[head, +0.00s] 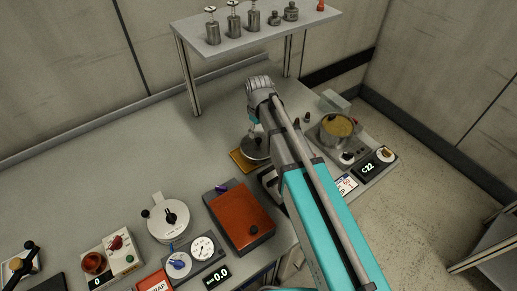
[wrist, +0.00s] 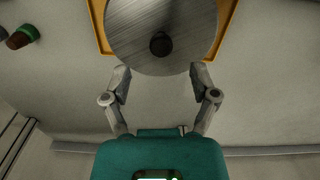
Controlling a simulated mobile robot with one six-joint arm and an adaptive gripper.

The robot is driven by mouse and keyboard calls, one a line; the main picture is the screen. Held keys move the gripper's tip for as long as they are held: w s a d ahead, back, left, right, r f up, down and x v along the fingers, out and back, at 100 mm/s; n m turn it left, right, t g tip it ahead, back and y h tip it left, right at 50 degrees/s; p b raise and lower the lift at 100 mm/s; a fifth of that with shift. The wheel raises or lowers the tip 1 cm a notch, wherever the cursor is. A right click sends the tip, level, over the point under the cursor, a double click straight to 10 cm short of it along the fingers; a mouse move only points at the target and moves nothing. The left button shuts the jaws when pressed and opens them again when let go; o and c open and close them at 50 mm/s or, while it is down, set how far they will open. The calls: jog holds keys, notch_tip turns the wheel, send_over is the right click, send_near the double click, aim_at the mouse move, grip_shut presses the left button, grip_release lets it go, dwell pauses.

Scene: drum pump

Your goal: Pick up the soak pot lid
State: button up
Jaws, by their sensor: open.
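The soak pot lid is a round brushed-metal disc (wrist: 160,18) with a dark knob (wrist: 160,44) at its middle. It lies on a yellow-orange mat (wrist: 99,28), and in the head view the lid (head: 257,153) is partly hidden by my arm. My gripper (wrist: 160,72) is open and empty, with a fingertip on each side of the lid's near edge in the wrist view. The knob is ahead of the fingertips, not between them. In the head view my gripper (head: 254,131) is just above the lid. Contact cannot be told.
An open pot (head: 336,130) with yellowish contents stands on a heater unit to the right. A shelf (head: 262,27) with metal weights stands behind. An orange-red box (head: 239,217), dials and a grey pot (head: 168,218) are in front. The bench left of the mat is clear.

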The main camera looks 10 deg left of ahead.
aim_at(258, 139)
dwell(0.4)
jog(key=shift+f+b, duration=2.6)
grip_shut()
